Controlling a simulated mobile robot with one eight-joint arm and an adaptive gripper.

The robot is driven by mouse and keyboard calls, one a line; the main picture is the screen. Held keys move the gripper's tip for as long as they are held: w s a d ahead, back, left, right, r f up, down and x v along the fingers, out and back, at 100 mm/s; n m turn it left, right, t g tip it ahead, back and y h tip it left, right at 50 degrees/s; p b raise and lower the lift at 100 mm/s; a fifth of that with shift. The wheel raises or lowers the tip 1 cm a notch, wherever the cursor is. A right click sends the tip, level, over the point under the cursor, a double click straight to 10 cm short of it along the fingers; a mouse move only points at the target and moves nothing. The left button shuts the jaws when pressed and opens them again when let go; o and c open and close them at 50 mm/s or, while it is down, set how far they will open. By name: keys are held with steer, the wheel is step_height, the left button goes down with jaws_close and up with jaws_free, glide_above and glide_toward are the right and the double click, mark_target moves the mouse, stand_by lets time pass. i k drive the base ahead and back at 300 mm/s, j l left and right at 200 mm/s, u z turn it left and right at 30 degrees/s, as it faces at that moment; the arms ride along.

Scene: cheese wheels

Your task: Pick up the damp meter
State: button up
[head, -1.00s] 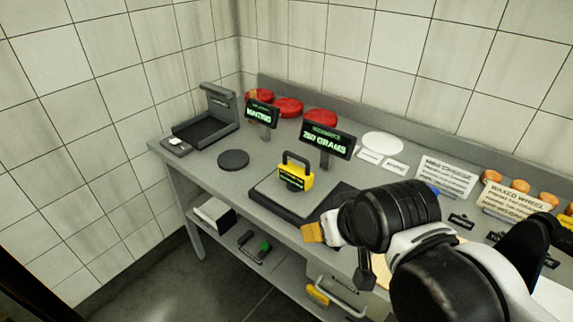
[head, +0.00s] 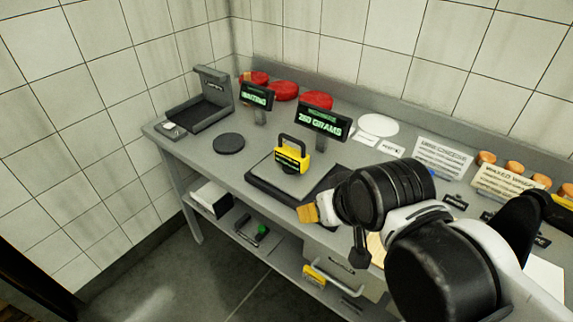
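A yellow device with a black handle and a small dark display (head: 292,157), which looks like the damp meter, stands upright on a flat grey weighing plate (head: 262,168). The scale's display (head: 322,118) behind it reads 260 GRAMS. My gripper (head: 308,213) has orange-yellow tips and is at the near edge of the counter, below and right of the yellow device and apart from it. The rest of my arm hides much of the right side of the counter. From this angle I cannot tell whether the fingers are open.
A second display (head: 257,96) reads WAITING, near a dark round disc (head: 228,143) and a black tray-like device (head: 203,105). Red cheese wheels (head: 284,91) line the back. Signs (head: 443,158) and small orange wheels (head: 513,167) are at right. A lower shelf (head: 230,225) holds several items.

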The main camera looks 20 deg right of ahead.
mark_target(292, 161)
steer(key=i+j+z, duration=0.1)
steer(key=z, duration=0.3)
steer(key=j+z, duration=0.6)
steer(key=z, duration=0.25)
steer(key=j+z, duration=0.25)
steer(key=z, duration=0.15)
